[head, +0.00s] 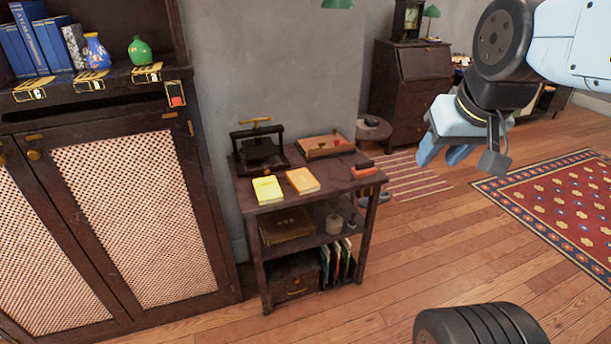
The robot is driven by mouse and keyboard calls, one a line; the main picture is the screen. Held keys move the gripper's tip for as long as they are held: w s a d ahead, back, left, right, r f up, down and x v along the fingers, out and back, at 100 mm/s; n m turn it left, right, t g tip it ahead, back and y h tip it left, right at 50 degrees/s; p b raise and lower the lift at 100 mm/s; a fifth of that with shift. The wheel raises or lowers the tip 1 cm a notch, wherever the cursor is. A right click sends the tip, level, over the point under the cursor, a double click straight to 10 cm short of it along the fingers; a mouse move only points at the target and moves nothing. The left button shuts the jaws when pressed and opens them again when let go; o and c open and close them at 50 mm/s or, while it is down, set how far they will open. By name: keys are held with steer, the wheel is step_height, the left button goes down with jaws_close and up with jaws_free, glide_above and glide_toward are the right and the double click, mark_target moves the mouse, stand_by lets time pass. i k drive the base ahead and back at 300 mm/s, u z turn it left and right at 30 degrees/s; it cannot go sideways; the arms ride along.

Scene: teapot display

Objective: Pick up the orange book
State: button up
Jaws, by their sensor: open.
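The orange book (302,180) lies flat on the top of a dark wooden side table (333,179), near its front edge. A yellow book (267,190) lies just to its left, with a small gap between them. My gripper (440,155) is at the upper right, well to the right of the table and apart from the book. Its fingers are pale blue, point down and left, and hold nothing that I can see.
A tall dark cabinet (200,215) stands close on the left. A patterned red rug (565,205) lies at right. Wooden floor (420,260) in front is clear.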

mark_target(302, 181)
steer(key=i, duration=0.9)
steer(key=u, duration=0.05)
